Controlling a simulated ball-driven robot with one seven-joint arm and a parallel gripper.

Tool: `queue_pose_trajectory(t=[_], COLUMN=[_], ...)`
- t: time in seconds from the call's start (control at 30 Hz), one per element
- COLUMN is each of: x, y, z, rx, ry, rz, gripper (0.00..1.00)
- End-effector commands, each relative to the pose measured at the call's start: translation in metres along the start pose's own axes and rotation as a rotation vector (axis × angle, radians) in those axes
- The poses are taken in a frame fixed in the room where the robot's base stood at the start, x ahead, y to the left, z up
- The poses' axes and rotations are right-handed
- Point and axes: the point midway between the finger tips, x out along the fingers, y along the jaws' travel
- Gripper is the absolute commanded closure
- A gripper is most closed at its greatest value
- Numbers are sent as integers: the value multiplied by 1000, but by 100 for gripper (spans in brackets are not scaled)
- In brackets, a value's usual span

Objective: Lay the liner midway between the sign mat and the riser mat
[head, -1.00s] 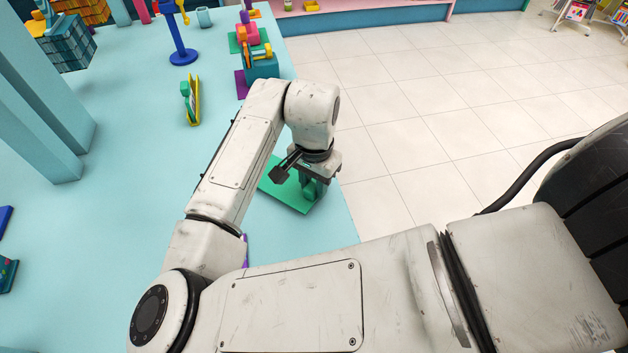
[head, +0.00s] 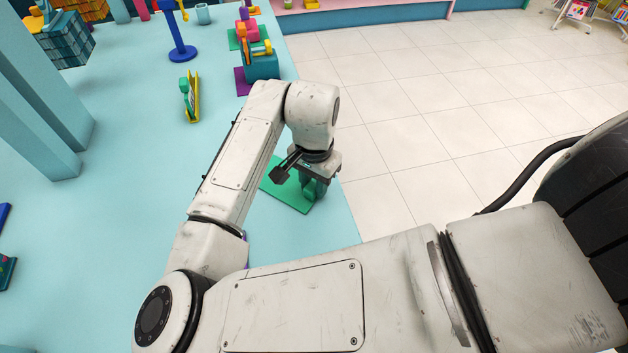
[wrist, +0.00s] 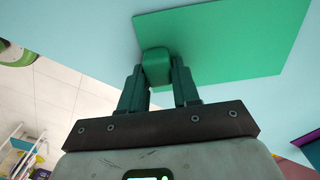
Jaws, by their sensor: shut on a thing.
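The liner looks to be a flat green sheet (head: 289,198) near the table's right edge; it fills the upper right of the wrist view (wrist: 235,38). My gripper (head: 312,187) is over the sheet's right side, partly hidden by my wrist in the head view. In the wrist view my fingers (wrist: 158,80) are shut on a rounded green block (wrist: 156,65) at the sheet's edge, apparently its grip. I cannot tell whether the sheet touches the table. A purple mat (head: 241,82) lies farther up the table under a teal block (head: 262,68). Neither mat is labelled.
A yellow stand with a green piece (head: 191,97) and a blue post (head: 180,45) stand farther back on the pale blue table (head: 140,200). A small purple patch (head: 245,238) shows beside my arm. Table is clear left of my forearm; tiled floor lies right.

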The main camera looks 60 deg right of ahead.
Motion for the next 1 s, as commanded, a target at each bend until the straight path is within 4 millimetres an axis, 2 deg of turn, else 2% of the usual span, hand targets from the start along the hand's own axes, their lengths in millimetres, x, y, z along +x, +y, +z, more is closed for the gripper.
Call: queue_pose_trajectory(t=[0.03,0.33,0.63,0.77,1.0], x=[1,0,-3,-17,-64], y=[0,0,0,-1,-1], z=[0,0,0,0,0], rx=[0,0,0,0,1], ry=[0,0,1,0,1], rz=[0,0,0,-2,-3], gripper=[67,39,39,39,39])
